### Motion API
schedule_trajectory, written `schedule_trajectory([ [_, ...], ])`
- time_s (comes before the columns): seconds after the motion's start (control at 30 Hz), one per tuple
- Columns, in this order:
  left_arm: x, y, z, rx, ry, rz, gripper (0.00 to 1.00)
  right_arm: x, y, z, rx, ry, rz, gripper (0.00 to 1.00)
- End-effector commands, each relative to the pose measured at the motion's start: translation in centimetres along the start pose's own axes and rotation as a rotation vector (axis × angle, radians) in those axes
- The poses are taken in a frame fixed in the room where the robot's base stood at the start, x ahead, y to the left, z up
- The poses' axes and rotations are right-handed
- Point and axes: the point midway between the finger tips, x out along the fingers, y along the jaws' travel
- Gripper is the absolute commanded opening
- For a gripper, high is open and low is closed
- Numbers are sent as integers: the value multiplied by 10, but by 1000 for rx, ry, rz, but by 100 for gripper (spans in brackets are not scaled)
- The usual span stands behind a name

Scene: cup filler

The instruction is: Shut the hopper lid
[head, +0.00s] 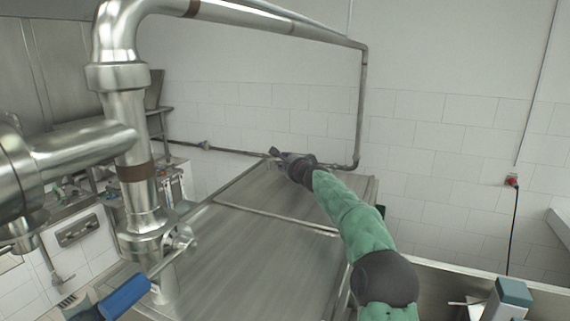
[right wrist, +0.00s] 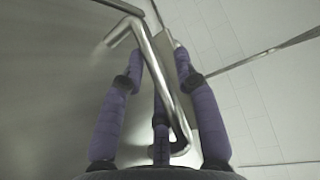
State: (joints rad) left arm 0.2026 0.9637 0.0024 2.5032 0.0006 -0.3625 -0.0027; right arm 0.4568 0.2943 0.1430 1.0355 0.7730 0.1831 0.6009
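A large brushed-metal top (head: 250,262) slopes away in the middle of the head view. A raised seam divides it from a farther metal panel (head: 285,192), which looks like the hopper lid. How far the lid is open cannot be told. My right gripper (head: 278,157) is at the far edge of that panel, at the end of my green arm. My left gripper is out of view.
A thick steel pipe (head: 126,130) rises at the left and continues as a thinner pipe (head: 362,100) along the tiled wall. A blue-handled lever (head: 125,297) is at the lower left. A red socket (head: 512,180) with a hanging cable is at the right.

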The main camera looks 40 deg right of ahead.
Motion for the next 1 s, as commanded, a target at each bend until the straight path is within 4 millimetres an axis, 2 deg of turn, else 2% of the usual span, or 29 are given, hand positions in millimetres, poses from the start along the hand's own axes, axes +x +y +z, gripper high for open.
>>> schedule_trajectory([
  [0.3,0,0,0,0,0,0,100,-11,0,0,-1,-1,1,32],
  [1.0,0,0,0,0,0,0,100,-87,0,-1,0,1,0,32],
])
